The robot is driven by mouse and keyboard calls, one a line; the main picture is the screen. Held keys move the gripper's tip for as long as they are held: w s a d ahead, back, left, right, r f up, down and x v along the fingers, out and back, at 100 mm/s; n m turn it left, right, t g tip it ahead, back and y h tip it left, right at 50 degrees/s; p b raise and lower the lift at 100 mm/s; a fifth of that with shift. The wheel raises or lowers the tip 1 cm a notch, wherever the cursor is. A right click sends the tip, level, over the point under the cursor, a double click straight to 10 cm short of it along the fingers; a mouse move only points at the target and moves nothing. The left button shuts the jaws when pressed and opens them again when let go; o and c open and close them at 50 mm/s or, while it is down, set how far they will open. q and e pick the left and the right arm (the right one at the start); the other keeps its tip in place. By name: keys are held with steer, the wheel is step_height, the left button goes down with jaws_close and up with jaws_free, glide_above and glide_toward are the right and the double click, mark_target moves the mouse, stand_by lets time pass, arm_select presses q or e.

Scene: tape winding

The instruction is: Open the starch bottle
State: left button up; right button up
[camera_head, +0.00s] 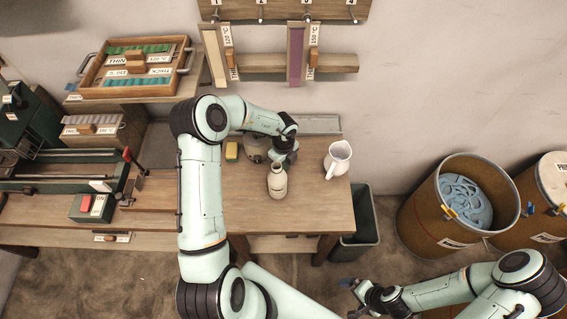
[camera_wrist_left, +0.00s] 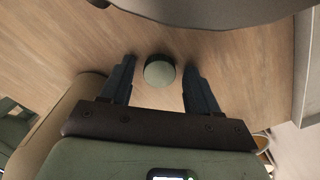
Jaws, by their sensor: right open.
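The starch bottle appears to be the cream bottle (camera_head: 277,184) standing upright on the wooden table in the head view. My left gripper (camera_head: 287,150) is low over the table just behind the bottle's neck. In the left wrist view the left fingers (camera_wrist_left: 160,88) are spread. A small round grey-green cap-like piece (camera_wrist_left: 159,72) shows between them, with a gap on both sides. I cannot tell whether it lies on the table. A beige rounded shape (camera_wrist_left: 66,112) at the left is partly hidden by the gripper. My right gripper (camera_head: 366,297) is open and empty, away from the table.
A white jug (camera_head: 338,159) stands on the table right of the bottle. A dark bin (camera_head: 361,227) stands by the table's right edge. Large drums (camera_head: 425,217) stand at the right. Bare tabletop (camera_head: 325,205) surrounds the bottle.

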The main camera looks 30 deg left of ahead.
mark_target(284, 166)
arm_select(q)
step_height(284, 166, up, 12)
steer(key=shift+r, duration=0.2)
stand_by(0.4)
